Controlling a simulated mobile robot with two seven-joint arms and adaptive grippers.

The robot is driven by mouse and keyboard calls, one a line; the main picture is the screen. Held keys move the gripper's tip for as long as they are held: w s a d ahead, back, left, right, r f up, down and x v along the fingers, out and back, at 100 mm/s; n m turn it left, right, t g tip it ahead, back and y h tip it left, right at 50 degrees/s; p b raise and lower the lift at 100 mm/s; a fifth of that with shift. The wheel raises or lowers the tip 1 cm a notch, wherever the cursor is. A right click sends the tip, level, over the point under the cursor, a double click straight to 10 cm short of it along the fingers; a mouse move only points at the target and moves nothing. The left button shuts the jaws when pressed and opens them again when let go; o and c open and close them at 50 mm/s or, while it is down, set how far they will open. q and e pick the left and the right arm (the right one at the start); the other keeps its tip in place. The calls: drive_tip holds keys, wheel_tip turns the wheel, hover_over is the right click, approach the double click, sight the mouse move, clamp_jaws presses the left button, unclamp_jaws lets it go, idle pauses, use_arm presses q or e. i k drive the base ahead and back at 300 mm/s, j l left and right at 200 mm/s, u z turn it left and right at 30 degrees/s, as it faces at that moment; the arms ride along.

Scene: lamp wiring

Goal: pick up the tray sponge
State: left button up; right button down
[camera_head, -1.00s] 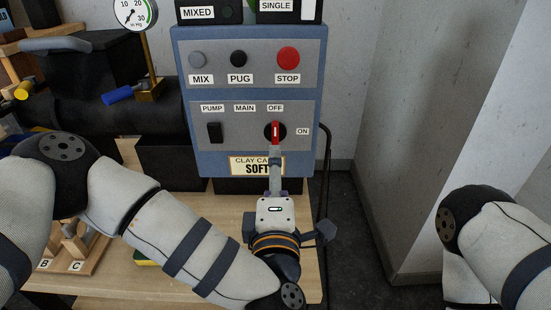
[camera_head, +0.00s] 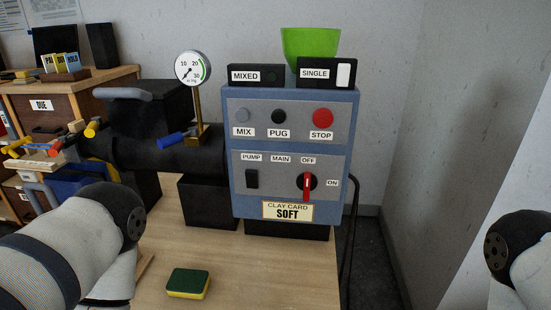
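A sponge (camera_head: 188,284), dark green on top and yellow below, lies flat on the wooden table (camera_head: 240,275) near its front, left of the middle. Nothing touches it. My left arm comes in at the lower left and bends down out of the picture, so its gripper is hidden. My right arm shows only at the right edge, and its gripper is outside the view. No tray is visible around the sponge.
A blue control box (camera_head: 287,160) stands behind the sponge, with a red switch handle (camera_head: 307,187) pointing down. A dark machine barrel (camera_head: 165,157) with a gauge (camera_head: 193,68) is at its left. Table between sponge and box is clear. A wall closes the right.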

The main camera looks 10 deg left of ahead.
sight(183, 284)
drive_tip(key=u, duration=1.1)
